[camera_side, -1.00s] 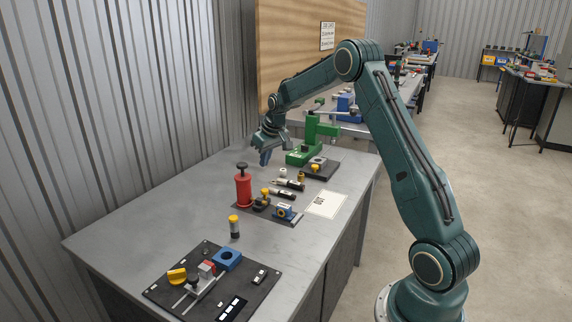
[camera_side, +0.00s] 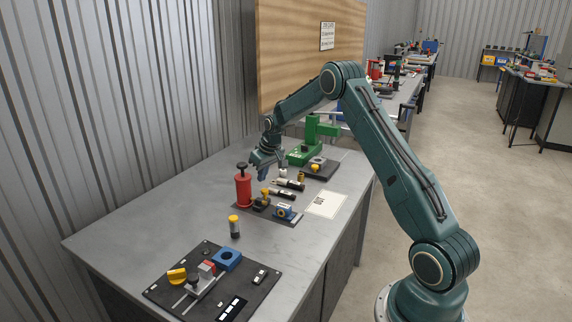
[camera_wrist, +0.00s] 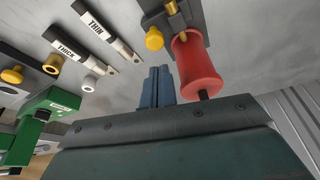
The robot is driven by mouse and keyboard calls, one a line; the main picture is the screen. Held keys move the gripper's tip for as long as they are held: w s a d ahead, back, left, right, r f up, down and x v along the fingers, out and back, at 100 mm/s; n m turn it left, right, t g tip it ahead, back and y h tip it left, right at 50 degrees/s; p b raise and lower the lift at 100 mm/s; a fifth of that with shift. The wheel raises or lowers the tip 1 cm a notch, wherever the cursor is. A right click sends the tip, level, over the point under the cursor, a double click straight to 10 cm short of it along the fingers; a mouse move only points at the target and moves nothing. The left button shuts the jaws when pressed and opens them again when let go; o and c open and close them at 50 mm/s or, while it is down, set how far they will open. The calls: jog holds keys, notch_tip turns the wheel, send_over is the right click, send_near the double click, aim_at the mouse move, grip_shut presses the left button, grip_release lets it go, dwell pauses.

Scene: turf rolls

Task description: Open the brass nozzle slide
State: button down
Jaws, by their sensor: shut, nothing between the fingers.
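My gripper (camera_side: 262,172) is shut and empty, pointing down above the bench behind the red cylinder. Its blue fingers are together in the wrist view (camera_wrist: 158,86), close beside the red cylinder (camera_wrist: 197,68). That cylinder stands upright with a black top in the side view (camera_side: 243,188). Next to it is a dark block with a brass part (camera_wrist: 172,7) and a yellow knob (camera_wrist: 154,39); the yellow-and-brass part also shows in the side view (camera_side: 265,192). I cannot tell for sure which part is the nozzle slide or its position. The fingers touch none of these parts.
Two dark tubes labelled THIN (camera_wrist: 105,33) and THICK (camera_wrist: 72,52) lie nearby. A green stand (camera_side: 312,140) is behind. The bench left of the red cylinder is clear.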

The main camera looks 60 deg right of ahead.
aim_at(263, 189)
jog(key=shift+x, duration=2)
jog(key=shift+s+a, duration=0.1)
jog(key=shift+s, duration=0.5)
jog(key=d+v, duration=0.1)
jog(key=v, duration=0.9)
jog(key=shift+a, duration=0.5)
